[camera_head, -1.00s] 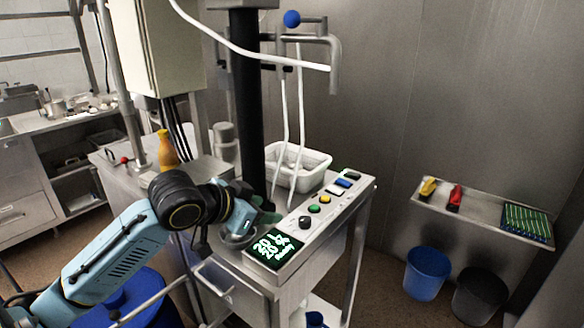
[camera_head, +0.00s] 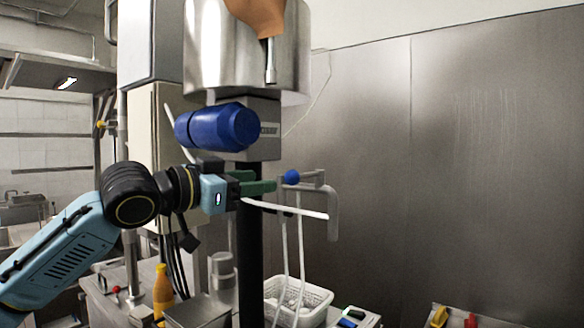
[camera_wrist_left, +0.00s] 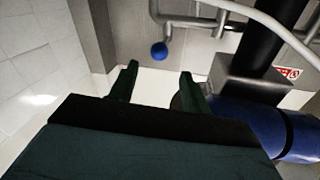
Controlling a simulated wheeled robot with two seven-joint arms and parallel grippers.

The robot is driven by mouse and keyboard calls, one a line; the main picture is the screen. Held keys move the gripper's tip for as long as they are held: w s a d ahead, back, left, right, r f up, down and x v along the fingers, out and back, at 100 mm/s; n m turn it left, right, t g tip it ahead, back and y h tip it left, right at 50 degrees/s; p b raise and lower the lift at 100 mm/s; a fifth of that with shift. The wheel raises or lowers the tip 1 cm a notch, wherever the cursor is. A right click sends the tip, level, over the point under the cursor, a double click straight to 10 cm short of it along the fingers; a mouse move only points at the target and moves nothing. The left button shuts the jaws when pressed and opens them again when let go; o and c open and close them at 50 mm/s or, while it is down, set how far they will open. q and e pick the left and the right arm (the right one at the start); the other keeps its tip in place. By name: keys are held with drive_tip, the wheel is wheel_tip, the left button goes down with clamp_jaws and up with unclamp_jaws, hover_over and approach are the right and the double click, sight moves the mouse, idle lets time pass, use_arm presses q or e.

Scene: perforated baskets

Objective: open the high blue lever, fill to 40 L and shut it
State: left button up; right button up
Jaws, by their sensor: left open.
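The high blue lever has a round blue ball (camera_head: 291,177) at the end of a grey bent pipe handle (camera_head: 333,212). My left gripper (camera_head: 274,186) has green fingers, is open, and points right at the ball from close by. In the left wrist view the blue ball (camera_wrist_left: 159,51) shows just beyond the two fingertips (camera_wrist_left: 159,70), roughly centred between them. It does not look gripped. The litre display is out of view now. My right gripper is not in view.
A blue motor (camera_head: 217,128) sits just above my left gripper, under a steel vessel (camera_head: 300,60). A black column (camera_head: 249,255) and white tubes stand close by. A white perforated basket (camera_head: 300,299) and a yellow bottle (camera_head: 162,290) are below. The right side is open.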

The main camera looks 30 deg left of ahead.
sight(286, 178)
use_arm(q)
drive_tip(key=p+x, duration=0.4)
drive_tip(key=x, duration=0.4)
drive_tip(key=shift+w, duration=0.2)
drive_tip(key=shift+w+d+f, duration=0.1)
drive_tip(key=shift+w+d, duration=0.1)
drive_tip(key=shift+w, duration=0.3)
clamp_jaws()
